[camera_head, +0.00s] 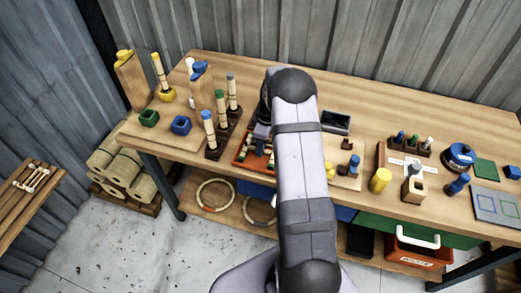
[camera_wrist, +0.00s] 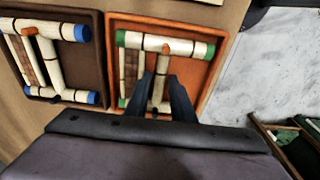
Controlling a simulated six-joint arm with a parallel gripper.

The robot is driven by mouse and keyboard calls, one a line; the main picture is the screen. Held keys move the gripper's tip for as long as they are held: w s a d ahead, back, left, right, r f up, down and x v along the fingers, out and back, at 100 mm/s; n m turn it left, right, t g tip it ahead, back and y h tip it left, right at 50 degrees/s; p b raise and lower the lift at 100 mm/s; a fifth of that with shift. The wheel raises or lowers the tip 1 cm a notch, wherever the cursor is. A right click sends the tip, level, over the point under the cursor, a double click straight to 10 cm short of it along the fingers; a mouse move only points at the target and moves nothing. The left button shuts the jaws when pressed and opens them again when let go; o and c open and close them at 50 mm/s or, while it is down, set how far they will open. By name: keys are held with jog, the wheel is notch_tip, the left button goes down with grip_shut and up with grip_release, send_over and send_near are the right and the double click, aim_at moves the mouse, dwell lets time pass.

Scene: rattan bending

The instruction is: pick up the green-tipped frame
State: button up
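The green-tipped frame (camera_wrist: 170,46) lies in an orange tray (camera_wrist: 126,20) in the wrist view. It is made of pale rods with green ends and a central bar (camera_wrist: 159,74). My gripper (camera_wrist: 161,77) points down over the tray, its two dark fingers apart on either side of that central bar. I cannot tell whether they touch it. The near part of the frame is partly hidden by the fingers and gripper body. In the head view, the orange tray (camera_head: 239,158) is mostly hidden behind my arm.
A brown tray (camera_wrist: 97,50) with a blue-tipped frame (camera_wrist: 70,32) sits directly left of the orange tray in the wrist view. In the head view, upright rods in holders (camera_head: 220,115) stand left of my arm, and a yellow cylinder (camera_head: 380,180) stands to the right.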

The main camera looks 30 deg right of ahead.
grip_shut()
jog(key=shift+r+b, duration=1.85)
jog(key=shift+r, duration=3.25)
jog(key=s+d+p, duration=0.2)
jog(key=s+d, duration=0.4)
jog(key=d, duration=0.4)
jog(key=s+d+f+p, duration=0.1)
jog(key=s+d+p, duration=0.1)
jog(key=s+d, duration=0.5)
jog(key=d, duration=0.4)
jog(key=shift+d+f, duration=0.15)
jog(key=shift+d, duration=0.05)
